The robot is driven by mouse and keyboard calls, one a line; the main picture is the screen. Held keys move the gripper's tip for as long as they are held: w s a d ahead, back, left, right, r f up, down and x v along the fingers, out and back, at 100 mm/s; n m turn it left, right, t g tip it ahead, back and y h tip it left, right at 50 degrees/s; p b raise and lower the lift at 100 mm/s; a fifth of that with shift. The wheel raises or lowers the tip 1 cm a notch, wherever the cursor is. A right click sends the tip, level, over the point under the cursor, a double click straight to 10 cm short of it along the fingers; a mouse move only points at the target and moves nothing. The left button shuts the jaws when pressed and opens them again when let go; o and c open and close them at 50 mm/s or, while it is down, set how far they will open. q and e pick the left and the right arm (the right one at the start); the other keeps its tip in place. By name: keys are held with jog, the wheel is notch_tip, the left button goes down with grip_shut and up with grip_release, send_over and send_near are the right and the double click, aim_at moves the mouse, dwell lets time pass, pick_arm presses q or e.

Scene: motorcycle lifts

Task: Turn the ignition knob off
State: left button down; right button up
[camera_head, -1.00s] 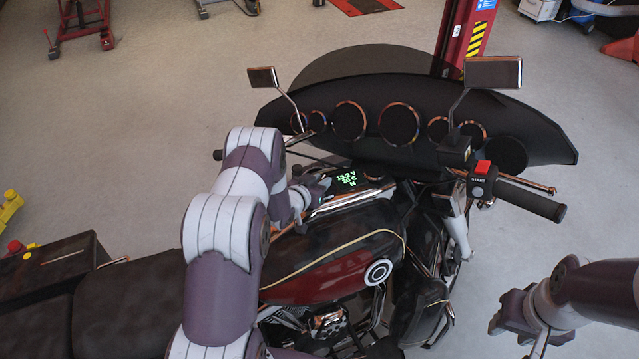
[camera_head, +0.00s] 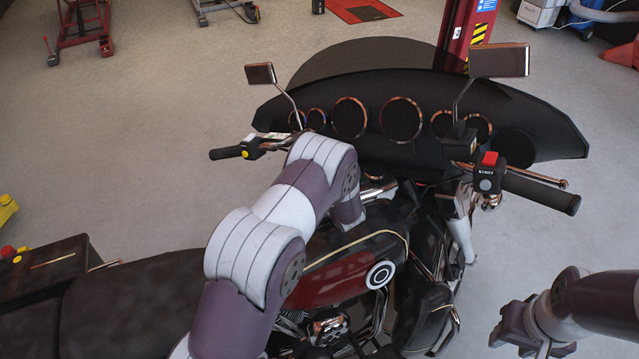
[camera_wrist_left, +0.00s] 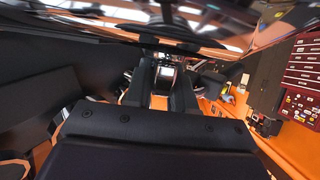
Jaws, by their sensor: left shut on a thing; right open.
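The ignition knob (camera_wrist_left: 165,76) appears as a small silver and dark piece between the fingertips of my left gripper (camera_wrist_left: 165,88) in the left wrist view. The gripper is shut on it. In the head view my left arm reaches over the tank of the motorcycle (camera_head: 345,280), and the arm hides the left gripper, the knob and the console display. My right gripper (camera_head: 508,328) is open and empty at the lower right, beside the motorcycle and apart from it.
The dark fairing (camera_head: 420,100) with round gauges stands ahead of my left arm. The left handlebar grip (camera_head: 226,153) and right handlebar grip (camera_head: 540,194) stick out at the sides. A red lift post (camera_head: 472,30) stands behind.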

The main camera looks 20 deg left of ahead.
pick_arm(q)
jog(key=shift+n+g+y, duration=0.5)
jog(key=shift+n+y, duration=0.1)
jog(key=c, duration=1.3)
grip_release()
jog(key=shift+o, duration=1.3)
jog(key=shift+w+a+f, duration=0.1)
jog(key=b+v, duration=0.2)
jog(key=v, duration=1)
jog(key=shift+d+r, duration=0.25)
